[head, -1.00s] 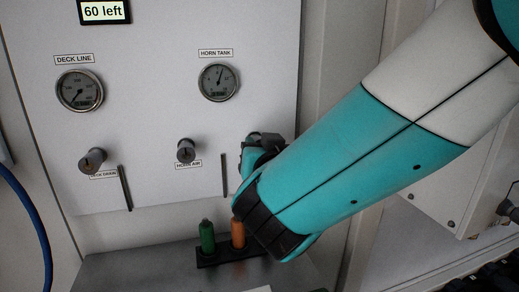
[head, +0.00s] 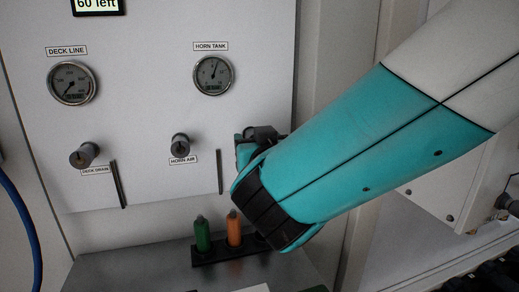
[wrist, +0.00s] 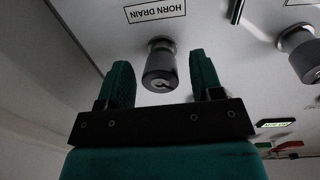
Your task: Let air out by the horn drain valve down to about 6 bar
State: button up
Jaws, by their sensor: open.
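The horn drain valve (wrist: 160,68) is a dark grey round knob under its upside-down HORN DRAIN label (wrist: 155,10) in the wrist view. My gripper (wrist: 160,62) is open, with one green finger on each side of the knob in the picture; I see gaps on both sides and no contact. In the head view my arm hides this valve and the gripper's fingers. The HORN TANK gauge (head: 213,75) shows at upper middle, its needle pointing nearly straight up, slightly right; its numbers are too small to read.
A neighbouring knob (wrist: 300,48) stands right in the wrist view. The HORN AIR knob (head: 180,145), DECK DRAIN knob (head: 84,155) and DECK LINE gauge (head: 71,83) are on the panel. Green (head: 202,233) and orange (head: 234,227) pieces stand on a shelf below. A display (head: 97,6) reads "60 left".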

jog(key=b+v, duration=0.6)
jog(key=v, duration=1.1)
jog(key=shift+s+b, duration=0.15)
jog(key=shift+b, duration=0.15)
jog(key=shift+d, duration=0.1)
dwell(5.9)
